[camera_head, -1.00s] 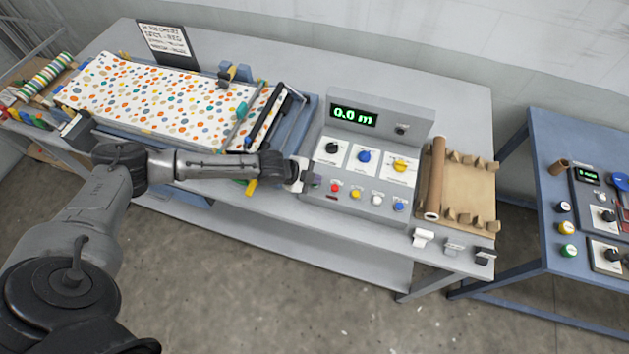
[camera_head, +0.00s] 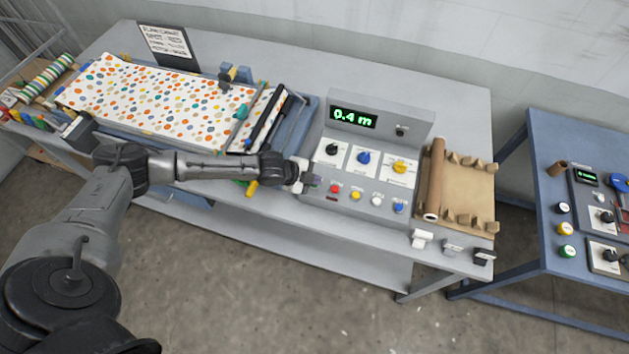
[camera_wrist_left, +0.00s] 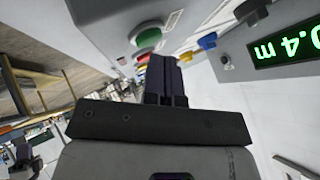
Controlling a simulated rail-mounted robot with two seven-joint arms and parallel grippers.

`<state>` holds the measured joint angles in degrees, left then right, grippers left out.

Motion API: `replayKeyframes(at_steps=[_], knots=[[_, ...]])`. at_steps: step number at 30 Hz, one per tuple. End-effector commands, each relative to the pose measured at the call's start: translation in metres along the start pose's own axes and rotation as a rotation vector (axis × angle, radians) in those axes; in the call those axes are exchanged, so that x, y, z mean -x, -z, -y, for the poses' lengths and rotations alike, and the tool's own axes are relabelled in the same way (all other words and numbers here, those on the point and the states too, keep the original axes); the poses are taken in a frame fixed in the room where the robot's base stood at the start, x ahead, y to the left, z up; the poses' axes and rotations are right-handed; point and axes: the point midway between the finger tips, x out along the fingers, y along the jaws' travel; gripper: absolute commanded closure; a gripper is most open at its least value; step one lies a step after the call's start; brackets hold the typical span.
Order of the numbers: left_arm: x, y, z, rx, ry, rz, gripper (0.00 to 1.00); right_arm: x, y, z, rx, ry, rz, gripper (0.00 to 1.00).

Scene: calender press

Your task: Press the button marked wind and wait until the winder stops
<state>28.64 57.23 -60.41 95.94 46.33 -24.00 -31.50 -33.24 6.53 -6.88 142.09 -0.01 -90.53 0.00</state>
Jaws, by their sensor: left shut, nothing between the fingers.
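The grey control box (camera_head: 372,130) on the bench has a green display (camera_head: 353,117) reading 0.4 m, which also shows upside down in the left wrist view (camera_wrist_left: 288,45). Below it are a black knob, a blue knob and a yellow knob. The front row shows red (camera_head: 334,188), yellow (camera_head: 355,194), white and blue buttons. Their labels are too small to read. My left gripper (camera_head: 314,180) is shut and empty at the left end of this row. In the left wrist view its fingertips (camera_wrist_left: 164,60) are close to a green button (camera_wrist_left: 148,40); contact cannot be told. My right gripper is out of view.
A dotted sheet (camera_head: 150,100) lies on the machine at left, with bars and rollers (camera_head: 265,122) at its right end. A brown roll (camera_head: 436,180) rests on a notched stand right of the box. A blue table (camera_head: 545,220) with controls stands at far right.

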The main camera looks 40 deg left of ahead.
Motion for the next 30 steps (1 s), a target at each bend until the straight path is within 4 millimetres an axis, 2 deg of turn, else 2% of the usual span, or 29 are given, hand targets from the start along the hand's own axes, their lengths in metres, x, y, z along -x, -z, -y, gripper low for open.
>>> replayKeyframes(at_steps=[3, 17, 30], knots=[[0.005, 0.004, 0.004, 0.0, 0.0, 0.0, 1.0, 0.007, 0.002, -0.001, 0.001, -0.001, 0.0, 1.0], [0.007, 0.005, 0.005, 0.0, 0.001, -0.001, 1.0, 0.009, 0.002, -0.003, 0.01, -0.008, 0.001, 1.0], [0.033, 0.024, 0.024, 0.0, 0.001, -0.001, 1.0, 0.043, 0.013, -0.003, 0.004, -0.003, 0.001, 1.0]])
